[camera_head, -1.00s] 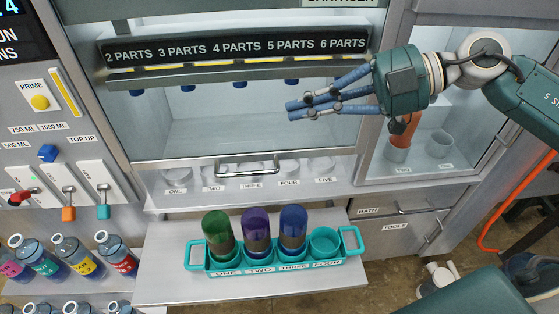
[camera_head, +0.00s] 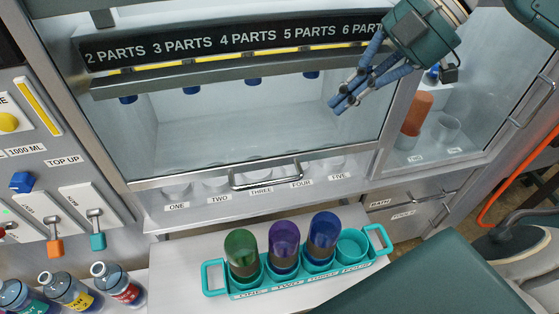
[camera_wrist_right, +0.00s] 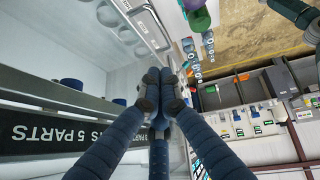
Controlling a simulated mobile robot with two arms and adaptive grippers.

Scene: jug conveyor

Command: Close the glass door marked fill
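The glass door (camera_head: 250,130) is a wide clear pane under the parts sign, with a metal bottom rail and a bar handle (camera_head: 265,177). I cannot read a fill mark on it. The rail is low, just above the shelf of numbered cups. A bar handle also shows at the top of the right wrist view (camera_wrist_right: 150,25). My right gripper (camera_head: 340,103) is in front of the pane, above and right of the handle and apart from it. Its blue fingers come together at the tips (camera_wrist_right: 160,85), with nothing between them. My left gripper is out of view.
A teal rack (camera_head: 215,287) with green, purple and blue jugs stands on the pull-out shelf (camera_head: 175,270) below the door. A side cabinet (camera_head: 455,95) holds an orange object and a cup. Bottles (camera_head: 72,290) stand at lower left.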

